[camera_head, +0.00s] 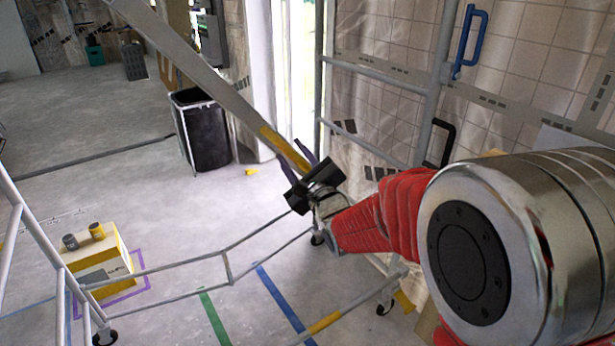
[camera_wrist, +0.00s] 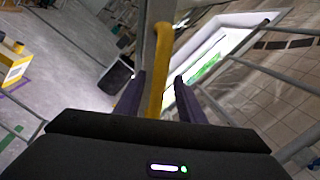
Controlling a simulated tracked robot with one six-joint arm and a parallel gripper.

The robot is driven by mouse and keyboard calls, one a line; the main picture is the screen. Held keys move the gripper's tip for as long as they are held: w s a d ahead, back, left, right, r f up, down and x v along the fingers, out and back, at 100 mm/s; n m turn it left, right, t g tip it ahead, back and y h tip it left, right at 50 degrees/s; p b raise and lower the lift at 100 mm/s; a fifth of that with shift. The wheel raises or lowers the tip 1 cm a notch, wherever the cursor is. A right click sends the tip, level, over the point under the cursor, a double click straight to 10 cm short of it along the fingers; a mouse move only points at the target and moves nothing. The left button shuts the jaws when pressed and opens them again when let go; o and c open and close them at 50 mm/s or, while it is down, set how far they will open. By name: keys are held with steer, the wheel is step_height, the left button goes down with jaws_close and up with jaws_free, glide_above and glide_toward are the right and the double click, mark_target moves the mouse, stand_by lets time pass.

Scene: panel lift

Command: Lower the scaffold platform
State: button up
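The scaffold is a grey tubular frame (camera_head: 430,110) on castors, with more rails at the left. A long grey beam (camera_head: 195,65), seemingly part of the platform, slants from the upper left down to my gripper (camera_head: 304,157). Its lower end has a yellow section (camera_head: 284,148). In the wrist view, a yellow bar (camera_wrist: 160,65) passes between the two dark fingers of my gripper (camera_wrist: 157,88). The fingers are apart, with a gap to the right of the bar. The left finger is close to the bar; whether it touches is unclear.
A black bin (camera_head: 205,135) stands behind the beam. A yellow-and-white box (camera_head: 105,262) with cans on top is on the floor at left. Low rails (camera_head: 228,262) cross the floor. A blue handle (camera_head: 468,42) is on the right frame by the tiled wall.

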steer(key=v, duration=1.2)
steer(key=shift+s, duration=0.4)
steer(key=shift+f, duration=0.15)
steer(key=shift+c, duration=0.6)
